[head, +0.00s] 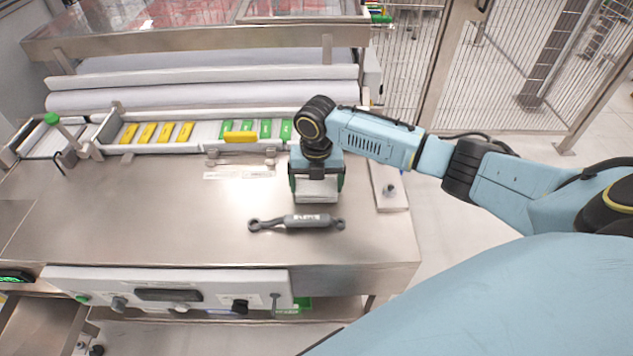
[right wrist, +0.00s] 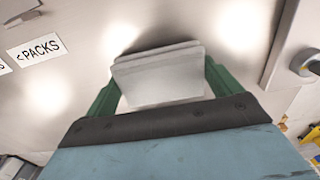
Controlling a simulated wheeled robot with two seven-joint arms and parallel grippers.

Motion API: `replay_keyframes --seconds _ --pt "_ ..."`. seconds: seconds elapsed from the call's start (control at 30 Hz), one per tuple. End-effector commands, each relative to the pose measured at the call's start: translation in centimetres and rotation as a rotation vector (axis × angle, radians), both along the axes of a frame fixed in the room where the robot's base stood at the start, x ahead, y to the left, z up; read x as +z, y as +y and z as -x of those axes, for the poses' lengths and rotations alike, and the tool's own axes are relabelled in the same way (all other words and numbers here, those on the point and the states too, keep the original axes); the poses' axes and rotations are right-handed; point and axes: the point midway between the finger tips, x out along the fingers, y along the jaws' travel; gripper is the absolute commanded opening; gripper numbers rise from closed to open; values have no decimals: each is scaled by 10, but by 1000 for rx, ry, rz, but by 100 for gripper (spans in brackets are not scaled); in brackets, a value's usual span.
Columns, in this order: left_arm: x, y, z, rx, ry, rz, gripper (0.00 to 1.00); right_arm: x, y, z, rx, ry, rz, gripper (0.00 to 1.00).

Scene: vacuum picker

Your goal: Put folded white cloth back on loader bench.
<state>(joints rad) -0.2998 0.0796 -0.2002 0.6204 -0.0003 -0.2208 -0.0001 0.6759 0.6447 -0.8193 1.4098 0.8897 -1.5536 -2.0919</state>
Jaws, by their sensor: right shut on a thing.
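The folded white cloth (head: 317,190) is between the green fingers of my right gripper (head: 317,186), which is shut on it. In the right wrist view the cloth (right wrist: 160,75) shows as a stack of pale layers with a green finger on each side. The gripper points down at the right part of the steel loader bench (head: 130,215). I cannot tell whether the cloth touches the bench top. My left gripper is not in view.
A grey double-ended tool (head: 297,222) lies on the bench just in front of the cloth. A pale plate with a knob (head: 391,188) is at the right edge. A rail with yellow and green packs (head: 187,132) runs behind. The bench's left middle is clear.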

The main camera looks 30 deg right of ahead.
Motion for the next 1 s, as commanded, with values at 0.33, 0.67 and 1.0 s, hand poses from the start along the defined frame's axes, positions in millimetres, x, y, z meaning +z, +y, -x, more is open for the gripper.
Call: replay_keyframes --seconds 0.33,0.67,1.0 --pt "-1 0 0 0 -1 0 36 -3 0 0 0 1 1 100" --pt "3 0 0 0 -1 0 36 24 -1 -1 0 -4 0 100" --pt "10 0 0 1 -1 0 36 95 0 -1 1 -3 1 100"
